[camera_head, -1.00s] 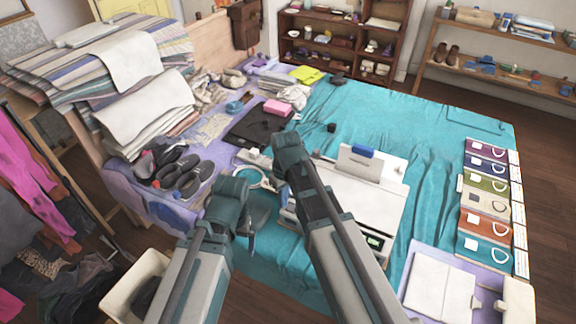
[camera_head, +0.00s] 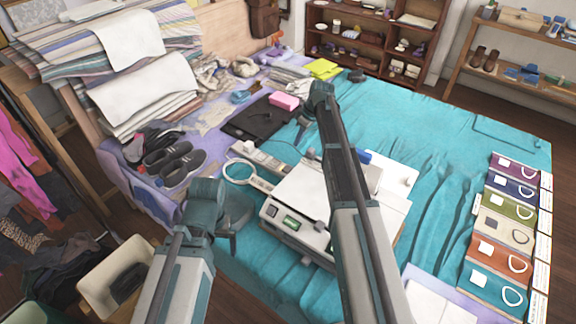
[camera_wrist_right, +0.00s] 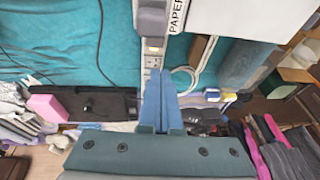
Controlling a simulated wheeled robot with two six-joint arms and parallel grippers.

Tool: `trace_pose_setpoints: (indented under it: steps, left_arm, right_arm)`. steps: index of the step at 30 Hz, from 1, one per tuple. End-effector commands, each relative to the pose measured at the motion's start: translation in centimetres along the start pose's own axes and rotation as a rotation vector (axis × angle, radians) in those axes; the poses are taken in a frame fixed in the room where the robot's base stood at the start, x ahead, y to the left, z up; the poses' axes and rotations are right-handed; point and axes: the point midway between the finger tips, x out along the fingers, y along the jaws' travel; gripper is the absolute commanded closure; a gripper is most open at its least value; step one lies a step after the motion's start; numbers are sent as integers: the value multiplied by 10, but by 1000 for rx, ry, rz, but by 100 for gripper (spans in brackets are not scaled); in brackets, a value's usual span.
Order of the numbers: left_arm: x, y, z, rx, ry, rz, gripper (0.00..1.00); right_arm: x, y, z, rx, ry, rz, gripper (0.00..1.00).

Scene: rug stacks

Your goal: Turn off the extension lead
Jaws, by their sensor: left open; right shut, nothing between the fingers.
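The extension lead (camera_head: 262,160) is a pale strip lying on the bed, left of the white printer-like machine, in the head view. In the right wrist view the lead (camera_wrist_right: 152,62) runs upright in the picture, with a grey plug block near the top. My right gripper (camera_wrist_right: 158,72) is shut and empty; its fingertips appear over the lower part of the strip and hide some of it. Whether they touch it I cannot tell. In the head view my right arm reaches past the machine, its fingers mostly hidden. My left gripper (camera_head: 230,232) is open and empty near the bed's front edge.
The white machine (camera_head: 300,200) stands right of the lead. A white ring-shaped item (camera_head: 240,172) lies beside the lead, and a black board (camera_head: 255,122) with a pink block (camera_head: 284,100) lies behind. Dark shoes (camera_head: 180,160) are at left.

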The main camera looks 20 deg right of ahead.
Motion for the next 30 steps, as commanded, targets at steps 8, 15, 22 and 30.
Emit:
trace_pose_setpoints:
  steps: [8,15,22,30]
  left_arm:
    - [7,1,0,0,0,0,0]
    - [30,3,-2,0,0,0,0]
    - [62,6,-4,0,0,0,0]
    - [99,10,-6,0,0,0,0]
  right_arm:
    - [8,0,0,0,-1,0,100]
    - [32,0,2,0,-1,0,100]
    - [65,0,2,0,-1,0,100]
    - [104,1,2,0,-2,0,100]
